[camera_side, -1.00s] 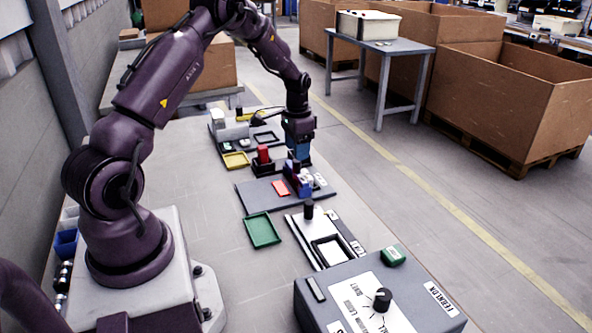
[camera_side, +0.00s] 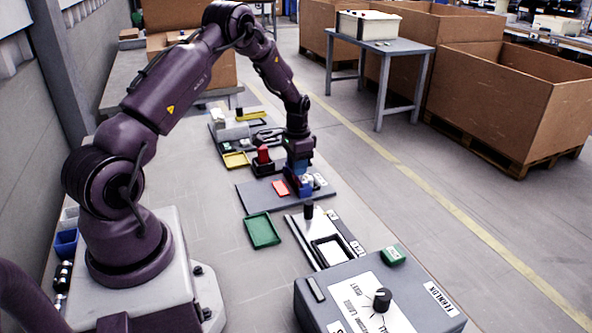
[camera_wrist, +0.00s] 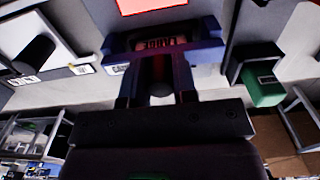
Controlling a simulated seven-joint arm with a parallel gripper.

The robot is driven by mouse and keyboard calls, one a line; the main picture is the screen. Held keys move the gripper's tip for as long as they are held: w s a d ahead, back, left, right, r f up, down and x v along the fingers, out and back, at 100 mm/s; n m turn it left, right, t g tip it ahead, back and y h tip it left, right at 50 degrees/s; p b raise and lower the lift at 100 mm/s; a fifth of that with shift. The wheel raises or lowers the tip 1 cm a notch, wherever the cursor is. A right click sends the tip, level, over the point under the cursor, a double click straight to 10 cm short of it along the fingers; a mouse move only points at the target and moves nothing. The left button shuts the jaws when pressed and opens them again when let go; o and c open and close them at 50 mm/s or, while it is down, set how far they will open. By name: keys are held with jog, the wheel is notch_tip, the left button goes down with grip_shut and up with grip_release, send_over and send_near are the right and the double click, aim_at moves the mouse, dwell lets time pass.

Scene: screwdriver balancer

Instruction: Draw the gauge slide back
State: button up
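A blue block-like slide (camera_wrist: 205,45) stands on a dark grey plate (camera_side: 256,197) in the middle of the bench. In the wrist view a dark upright post (camera_wrist: 160,72) rises at the slide. My gripper (camera_side: 301,176) is down at this slide, pointing downward. In the wrist view its two fingers (camera_wrist: 160,84) straddle the post, one on each side, and stand apart. I cannot tell whether they touch it. In the side view the gripper hides most of the slide.
A red patch (camera_side: 280,188) lies on the plate beside the slide. A red block in a black holder (camera_side: 263,160) stands behind. A green tray (camera_side: 262,230), a white plate with a black knob (camera_side: 308,210) and a grey dial box (camera_side: 345,288) lie nearer the camera.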

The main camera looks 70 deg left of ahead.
jog(key=shift+s+f, duration=0.15)
jog(key=shift+c, duration=1.3)
jog(key=shift+s, duration=5.9)
jog(key=o, duration=0.9)
jog(key=shift+o, duration=0.5)
jog(key=shift+w+d, duration=0.1)
jog(key=shift+d, duration=0.05)
jog(key=shift+w+d, duration=0.1)
notch_tip(320, 180, up, 7)
jog(key=shift+a, duration=0.25)
